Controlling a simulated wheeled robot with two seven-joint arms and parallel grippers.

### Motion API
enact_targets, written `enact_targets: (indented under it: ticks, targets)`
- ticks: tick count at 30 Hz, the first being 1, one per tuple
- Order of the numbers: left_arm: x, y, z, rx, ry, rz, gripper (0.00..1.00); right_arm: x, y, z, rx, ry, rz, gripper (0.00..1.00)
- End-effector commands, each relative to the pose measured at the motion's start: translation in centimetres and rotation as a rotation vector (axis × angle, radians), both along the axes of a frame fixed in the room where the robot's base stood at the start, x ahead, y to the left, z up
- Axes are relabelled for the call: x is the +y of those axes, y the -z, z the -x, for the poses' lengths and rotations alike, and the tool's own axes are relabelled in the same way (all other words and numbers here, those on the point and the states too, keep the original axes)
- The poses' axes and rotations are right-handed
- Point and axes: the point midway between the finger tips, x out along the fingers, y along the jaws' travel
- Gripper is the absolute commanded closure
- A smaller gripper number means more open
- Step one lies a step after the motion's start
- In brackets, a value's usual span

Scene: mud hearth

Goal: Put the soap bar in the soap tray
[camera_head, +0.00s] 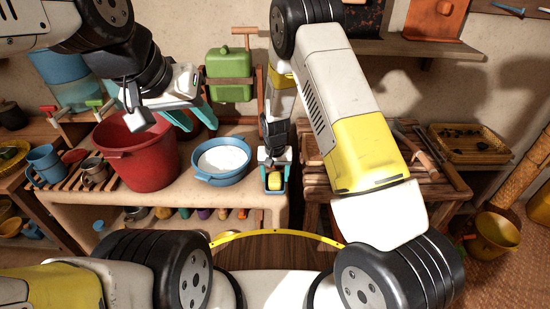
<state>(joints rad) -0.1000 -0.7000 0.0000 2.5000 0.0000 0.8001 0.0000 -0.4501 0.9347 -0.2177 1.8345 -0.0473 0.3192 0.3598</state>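The yellow soap bar (275,183) is between the teal fingers of my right gripper (275,178), which points down at the right end of the pale counter, right of the blue basin. The fingers appear closed against its sides. My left gripper (170,112) is open and empty above the red bucket (138,170), with its teal fingers spread apart. I cannot pick out the soap tray with certainty; my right arm covers part of the wooden bench where small items lie.
A blue basin (221,174) with white contents stands on the counter (205,200) beside the bucket. A green canister (229,75) stands behind.

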Motion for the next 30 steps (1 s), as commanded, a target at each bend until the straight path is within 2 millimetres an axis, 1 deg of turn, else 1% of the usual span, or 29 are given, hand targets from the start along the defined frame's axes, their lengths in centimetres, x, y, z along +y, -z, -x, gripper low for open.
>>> enact_targets:
  ticks: [8, 11, 14, 21, 24, 27, 30]
  targets:
    - [0.0, 0.0, 0.0, 0.0, 0.0, 0.0, 0.64, 0.0, -0.1, 0.0, 0.0, 0.0, 0.0, 0.37]
    - [0.0, 0.0, 0.0, 0.0, 0.0, 0.0, 0.64, 0.0, -0.8, 0.0, -0.002, 0.0, -0.001, 0.37]
    - [0.0, 0.0, 0.0, 0.0, 0.0, 0.0, 0.64, 0.1, -2.3, 0.1, -0.004, 0.0, -0.002, 0.37]
    - [0.0, 0.0, 0.0, 0.0, 0.0, 0.0, 0.64, 0.0, -7.5, 0.8, -0.004, 0.0, -0.002, 0.37]
    - [0.0, 0.0, 0.0, 0.0, 0.0, 0.0, 0.64, 0.0, -9.4, 1.0, -0.004, -0.001, -0.002, 0.37]
    - [0.0, 0.0, 0.0, 0.0, 0.0, 0.0, 0.64, 0.1, -10.8, 1.2, -0.003, -0.001, -0.001, 0.37]
    - [0.0, 0.0, 0.0, 0.0, 0.0, 0.0, 0.64, 0.0, -11.7, 1.4, -0.001, -0.001, 0.0, 0.37]
